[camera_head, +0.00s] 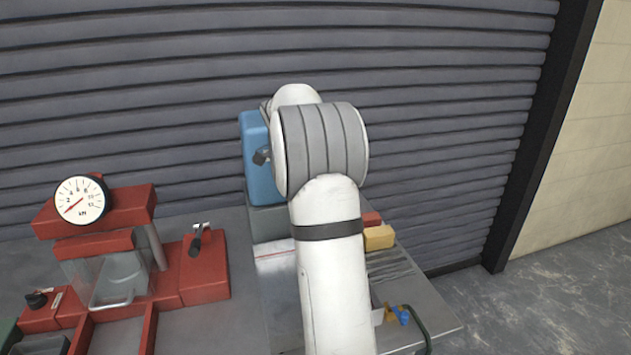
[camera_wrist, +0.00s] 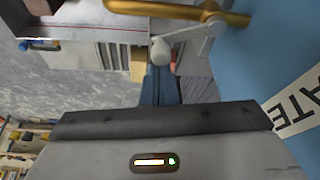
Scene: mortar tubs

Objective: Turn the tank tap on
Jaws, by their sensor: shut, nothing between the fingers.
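The blue tank (camera_head: 257,175) stands at the back in the head view, partly hidden behind my arm. In the wrist view its blue wall (camera_wrist: 265,50) fills the right side, with part of a white label. The brass tap (camera_wrist: 180,10) crosses the top of the wrist view. Its pale lever (camera_wrist: 190,38) slants down left from the tap to a rounded knob. My gripper (camera_wrist: 160,76) is shut and empty, its fingertips just below the knob in the picture. I cannot tell whether they touch it. The head view hides my fingers behind the arm.
A red press with a round dial (camera_head: 81,202) stands on the bench at left. A yellow block (camera_head: 379,237) and small blue and orange items lie right of my arm on the metal bench. A grey shutter (camera_head: 430,120) closes the back. Clear floor lies at right.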

